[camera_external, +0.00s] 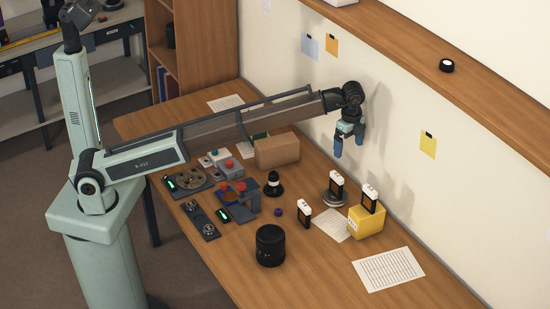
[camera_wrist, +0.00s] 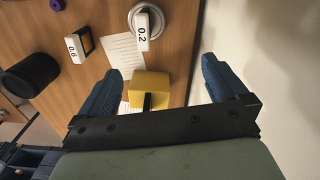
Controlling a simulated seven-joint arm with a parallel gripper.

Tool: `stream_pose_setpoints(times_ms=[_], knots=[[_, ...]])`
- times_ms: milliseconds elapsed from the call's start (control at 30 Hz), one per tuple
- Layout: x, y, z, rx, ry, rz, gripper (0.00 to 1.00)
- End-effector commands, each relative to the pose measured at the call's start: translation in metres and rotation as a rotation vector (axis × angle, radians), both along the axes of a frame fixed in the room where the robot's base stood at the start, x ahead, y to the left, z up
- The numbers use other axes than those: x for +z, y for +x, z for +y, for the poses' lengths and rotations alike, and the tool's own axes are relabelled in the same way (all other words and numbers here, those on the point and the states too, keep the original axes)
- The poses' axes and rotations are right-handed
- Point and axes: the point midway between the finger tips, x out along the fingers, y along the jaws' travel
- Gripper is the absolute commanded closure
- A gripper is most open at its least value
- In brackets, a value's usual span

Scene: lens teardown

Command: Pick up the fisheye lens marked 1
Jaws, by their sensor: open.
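My gripper (camera_external: 348,142) is open and empty, with blue fingers, high above the right part of the table near the wall. In the wrist view its fingers (camera_wrist: 163,76) frame a yellow box (camera_wrist: 163,86), well below them. A dark upright piece with a white top (camera_external: 369,198) stands on that yellow box (camera_external: 366,222); its marking cannot be read. A similar piece marked 0.2 (camera_wrist: 142,27) stands on a round silver base. Another marked 0.6 (camera_wrist: 75,47) stands on the table. I cannot read a 1 anywhere or tell which thing is the fisheye lens.
A black cylinder (camera_external: 270,246) stands near the table's front edge. A black stepped piece (camera_external: 274,184), a cardboard box (camera_external: 277,151) and several devices lie further left. A small black round thing (camera_external: 447,66) sits on the wall shelf. A printed sheet (camera_external: 388,269) lies at right.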

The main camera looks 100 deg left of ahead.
Motion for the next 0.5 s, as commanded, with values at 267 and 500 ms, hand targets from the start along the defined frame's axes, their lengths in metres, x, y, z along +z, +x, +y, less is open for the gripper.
stream_pose_setpoints(times_ms=[267,500], knots=[[-0.042,-0.15,0.02,0.047,-0.002,0.003,0.0],[-0.066,-0.229,-0.006,-0.133,-0.002,-0.001,0.0]])
